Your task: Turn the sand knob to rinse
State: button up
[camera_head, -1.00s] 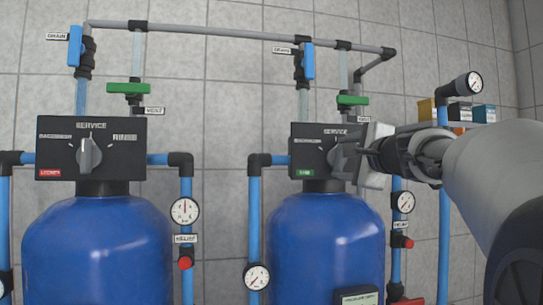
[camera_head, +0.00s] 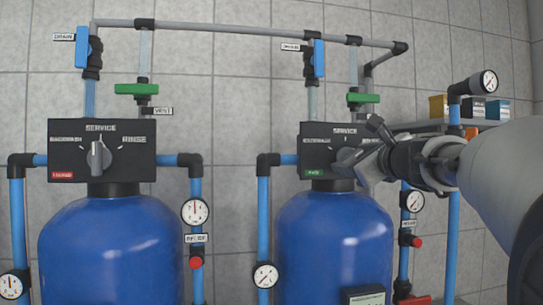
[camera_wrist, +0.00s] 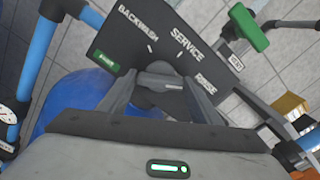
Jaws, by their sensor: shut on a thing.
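The right-hand black control box (camera_head: 316,146) has a green tag too small to read, so I cannot confirm that it is the sand one. Its face bears the words BACKWASH, SERVICE and RINSE, readable in the wrist view (camera_wrist: 140,45). Its grey knob (camera_wrist: 163,78) sits between the two fingers of my gripper (camera_wrist: 162,97), which is shut on it. In the head view my gripper (camera_head: 362,160) covers much of the knob and the RINSE side of the box. I cannot tell exactly where the knob points. The gripper is rolled relative to the box.
A second box (camera_head: 70,165) at the left has a red tag and its knob (camera_head: 98,158) upright at SERVICE. Blue tanks (camera_head: 110,250) stand below both boxes. Pipes, green valve handles (camera_head: 363,98) and gauges (camera_head: 415,202) surround the right box. A shelf (camera_head: 425,126) with small boxes is behind my arm.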

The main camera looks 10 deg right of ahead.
jog(key=shift+m, duration=0.3)
jog(key=o, duration=1.1)
jog(key=s, duration=1.1)
jog(key=s+p, duration=0.1)
jog(key=s, duration=0.5)
jog(key=shift+s+d, duration=0.3)
